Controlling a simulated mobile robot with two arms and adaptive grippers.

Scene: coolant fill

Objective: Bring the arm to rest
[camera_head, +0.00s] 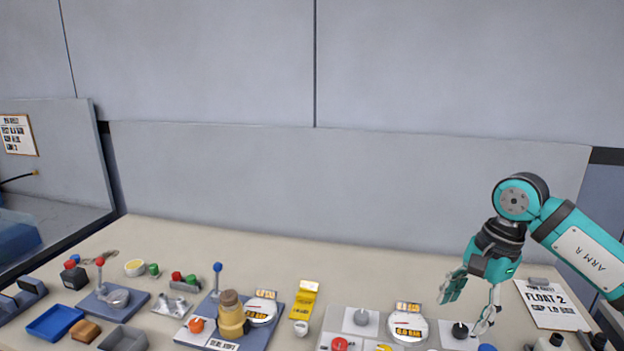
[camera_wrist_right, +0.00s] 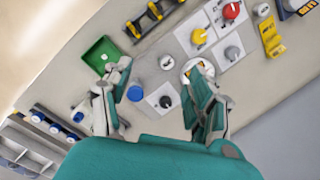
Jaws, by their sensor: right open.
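My right arm (camera_head: 575,240) comes in from the right in the head view, teal with a white label. My right gripper (camera_head: 468,300) hangs above the right part of the bench, its fingers spread and nothing between them. My left gripper does not show in either view.
The bench (camera_head: 190,237) holds dials, knobs and levers along its front. A yellow-tan container (camera_head: 231,318) stands mid-left. A blue tray (camera_head: 54,322) is at left, a FLOAT 2 sheet (camera_head: 552,305) at right. A green tray (camera_wrist_right: 101,54) shows in the wrist view. The bench's back strip is clear.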

